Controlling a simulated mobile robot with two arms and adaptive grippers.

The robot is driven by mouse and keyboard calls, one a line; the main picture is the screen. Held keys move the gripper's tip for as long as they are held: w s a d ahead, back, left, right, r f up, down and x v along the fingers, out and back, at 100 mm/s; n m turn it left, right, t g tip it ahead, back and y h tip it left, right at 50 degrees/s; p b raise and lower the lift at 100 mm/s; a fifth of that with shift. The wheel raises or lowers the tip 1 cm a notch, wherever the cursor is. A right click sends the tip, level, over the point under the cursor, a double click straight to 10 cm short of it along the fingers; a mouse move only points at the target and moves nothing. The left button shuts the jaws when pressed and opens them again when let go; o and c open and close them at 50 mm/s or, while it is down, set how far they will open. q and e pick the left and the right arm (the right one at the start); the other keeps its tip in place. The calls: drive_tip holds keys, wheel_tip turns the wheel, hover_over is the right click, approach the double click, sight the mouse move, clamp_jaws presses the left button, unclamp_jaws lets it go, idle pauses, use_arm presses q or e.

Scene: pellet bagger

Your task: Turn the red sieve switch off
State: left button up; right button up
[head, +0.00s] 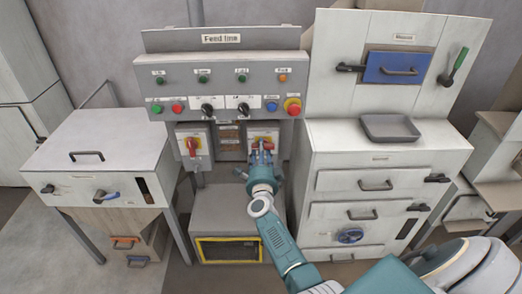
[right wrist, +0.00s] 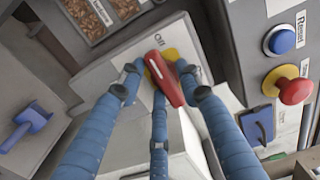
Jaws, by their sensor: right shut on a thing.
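Two red rotary switches on yellow plates sit on light boxes below the Feed line panel. The left red switch (head: 192,147) stands clear of any gripper. My right gripper (head: 262,158) is at the right red switch (head: 264,145). In the right wrist view, the blue fingers of my right gripper (right wrist: 159,75) close around that switch's red handle (right wrist: 166,80). The handle is slanted, its upper end near an "Off" label (right wrist: 159,42). Fingers partly hide the yellow plate (right wrist: 171,54). I cannot read which switch is the sieve's. My left gripper is not in view.
The Feed line panel (head: 222,88) with buttons and knobs is just above my right gripper. A white drawer cabinet (head: 345,160) stands close on the right, with a grey tray (head: 389,128) on top. A white hopper table (head: 95,150) stands left.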

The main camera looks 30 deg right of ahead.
drive_tip(key=shift+s+a+f, duration=0.1)
drive_tip(key=shift+a+f, duration=0.05)
drive_tip(key=shift+f, duration=0.2)
drive_tip(key=o, duration=0.9)
drive_tip(key=shift+r, duration=0.1)
drive_tip(key=shift+v, duration=3.65)
